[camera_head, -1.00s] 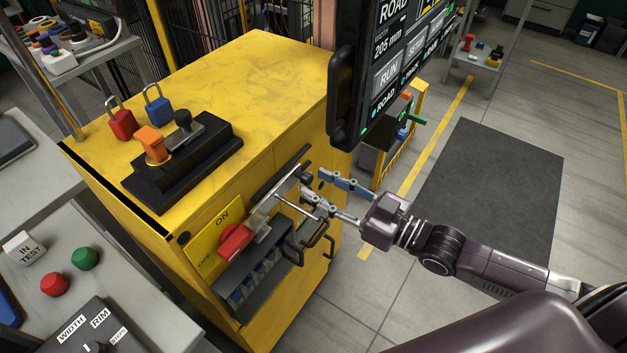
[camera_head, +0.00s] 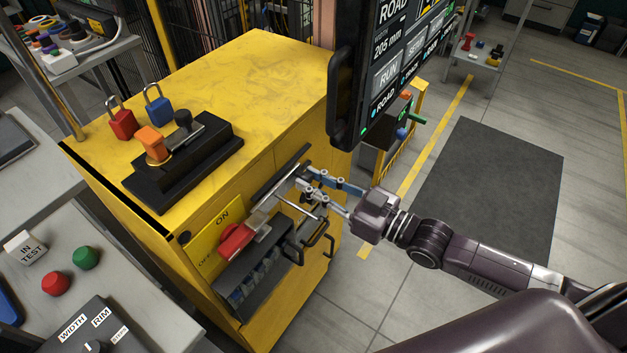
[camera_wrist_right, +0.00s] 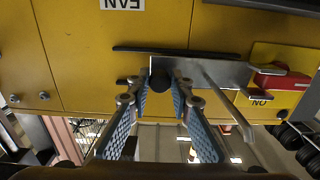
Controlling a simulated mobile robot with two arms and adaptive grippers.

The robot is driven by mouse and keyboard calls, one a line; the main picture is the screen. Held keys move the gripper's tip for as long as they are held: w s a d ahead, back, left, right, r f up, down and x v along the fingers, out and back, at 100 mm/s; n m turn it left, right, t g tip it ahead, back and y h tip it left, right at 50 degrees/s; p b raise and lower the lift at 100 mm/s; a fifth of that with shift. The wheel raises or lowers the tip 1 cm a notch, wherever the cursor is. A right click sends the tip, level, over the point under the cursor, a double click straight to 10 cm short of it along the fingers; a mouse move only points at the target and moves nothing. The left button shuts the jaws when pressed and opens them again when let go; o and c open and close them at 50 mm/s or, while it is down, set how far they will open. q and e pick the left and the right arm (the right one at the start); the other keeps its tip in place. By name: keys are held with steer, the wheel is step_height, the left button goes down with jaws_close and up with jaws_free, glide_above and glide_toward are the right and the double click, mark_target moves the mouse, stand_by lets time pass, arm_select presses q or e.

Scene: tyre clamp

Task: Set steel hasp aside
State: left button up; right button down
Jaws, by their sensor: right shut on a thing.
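The steel hasp (camera_head: 272,208) is a bright metal plate on the yellow cabinet's front, beside the red switch handle (camera_head: 236,239). It also shows in the right wrist view (camera_wrist_right: 215,70), with a slim metal bar sticking out from it. My right gripper (camera_head: 306,180) is at the hasp's far end. In the right wrist view, its blue-padded fingers (camera_wrist_right: 162,82) are closed around a dark round knob (camera_wrist_right: 159,81) at the plate's end. The fingers partly hide that end in the head view. My left gripper is not in view.
The yellow cabinet (camera_head: 250,80) carries red (camera_head: 122,124) and blue (camera_head: 158,111) padlocks and a black block with an orange piece. Black handles (camera_head: 318,240) stick out below the gripper. A monitor (camera_head: 345,95) hangs close above. Floor to the right is open.

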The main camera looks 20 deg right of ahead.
steer(key=w+d+b, duration=0.1)
steer(key=d, duration=0.1)
steer(key=w+d, duration=0.2)
steer(key=shift+w+d+r+b, duration=0.15)
steer(key=shift+b, duration=0.2)
steer(key=c, duration=2.1)
jaws_free()
steer(key=o, duration=0.3)
steer(key=shift+w+d, duration=0.1)
steer(key=shift+o, duration=0.2)
